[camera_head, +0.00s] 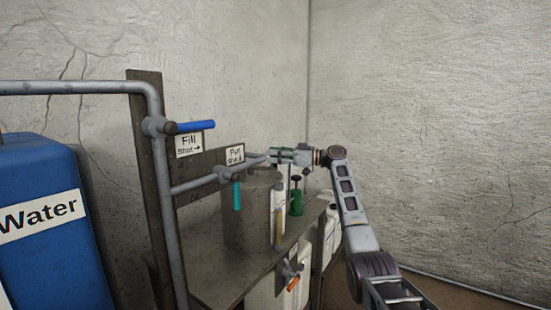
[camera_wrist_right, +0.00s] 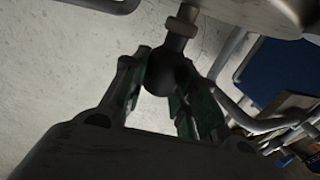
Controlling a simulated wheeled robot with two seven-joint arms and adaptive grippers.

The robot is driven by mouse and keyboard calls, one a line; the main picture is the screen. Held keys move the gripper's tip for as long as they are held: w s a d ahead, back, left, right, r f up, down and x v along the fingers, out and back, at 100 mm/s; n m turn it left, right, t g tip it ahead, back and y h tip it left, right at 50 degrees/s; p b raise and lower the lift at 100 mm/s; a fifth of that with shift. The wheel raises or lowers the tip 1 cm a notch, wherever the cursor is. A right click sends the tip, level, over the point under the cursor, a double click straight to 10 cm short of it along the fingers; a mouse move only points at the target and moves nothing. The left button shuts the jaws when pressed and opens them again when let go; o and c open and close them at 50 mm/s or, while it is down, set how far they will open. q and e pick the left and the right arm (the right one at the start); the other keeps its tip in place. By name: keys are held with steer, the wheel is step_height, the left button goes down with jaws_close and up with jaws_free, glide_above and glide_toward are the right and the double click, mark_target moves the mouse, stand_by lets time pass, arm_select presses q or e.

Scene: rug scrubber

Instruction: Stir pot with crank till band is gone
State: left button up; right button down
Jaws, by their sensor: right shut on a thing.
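The grey pot (camera_head: 245,215) stands upright on a metal bench. A narrow upright gauge (camera_head: 279,215) on its right side shows a pale upper part and a yellowish lower part; I cannot make out a distinct band at this size. My right gripper (camera_head: 274,154) reaches in from the right, just above the pot's rim. In the right wrist view its green-padded fingers (camera_wrist_right: 160,98) are shut around the black ball knob (camera_wrist_right: 166,70) of the crank. The crank's metal stem (camera_wrist_right: 182,28) runs up from the knob. The rest of the crank is mostly hidden in the head view. My left gripper is not in view.
A blue water tank (camera_head: 50,245) stands at the left. A green bottle (camera_head: 296,203) stands right of the pot.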

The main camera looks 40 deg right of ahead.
steer(key=shift+w+d, duration=0.1)
steer(key=shift+d, duration=0.05)
steer(key=c, duration=1.1)
jaws_free()
steer(key=v, duration=1.2)
